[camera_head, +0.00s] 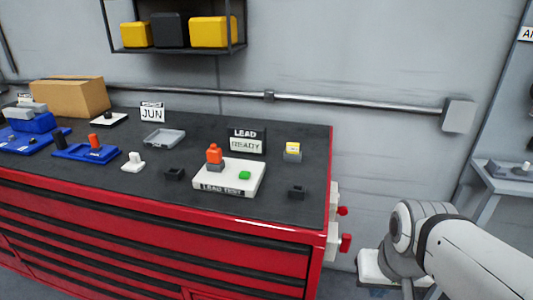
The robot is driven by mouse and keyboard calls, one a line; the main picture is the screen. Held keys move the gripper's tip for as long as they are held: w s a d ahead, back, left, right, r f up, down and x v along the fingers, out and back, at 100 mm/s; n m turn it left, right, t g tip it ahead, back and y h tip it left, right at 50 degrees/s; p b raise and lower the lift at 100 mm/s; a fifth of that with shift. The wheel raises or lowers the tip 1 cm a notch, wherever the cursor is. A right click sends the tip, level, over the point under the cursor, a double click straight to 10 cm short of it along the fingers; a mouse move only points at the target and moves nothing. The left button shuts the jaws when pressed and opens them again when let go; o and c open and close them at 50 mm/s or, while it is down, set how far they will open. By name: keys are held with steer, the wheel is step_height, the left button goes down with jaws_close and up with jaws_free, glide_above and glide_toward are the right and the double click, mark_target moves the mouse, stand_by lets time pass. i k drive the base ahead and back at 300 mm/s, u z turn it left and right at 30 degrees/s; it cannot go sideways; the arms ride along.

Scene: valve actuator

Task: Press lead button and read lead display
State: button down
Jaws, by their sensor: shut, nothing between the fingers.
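The lead test unit is a white block (213,189) marked "LEAD TEST" on the dark bench top, near its right end. A green button (244,175) sits on top of it at the right. An orange and grey piece (214,156) stands upright at its left. The lead display (247,145) stands just behind the block, with "LEAD" on top and "READY" on its pale screen. My arm (470,250) enters at the lower right, off the bench and apart from the unit. My gripper cannot be seen.
The red cabinet's bench top (215,212) carries a yellow-topped piece (292,151), small black blocks (297,192), a grey tray (163,138), a "JUN" sign (152,114), blue trays (87,153) and a cardboard box (72,96). Red knobs (345,242) stick out at the cabinet's right side.

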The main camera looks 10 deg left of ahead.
mark_target(244, 174)
steer(key=z, duration=1.2)
steer(key=k, duration=1.15)
steer(key=u, duration=1.1)
steer(key=i, duration=1)
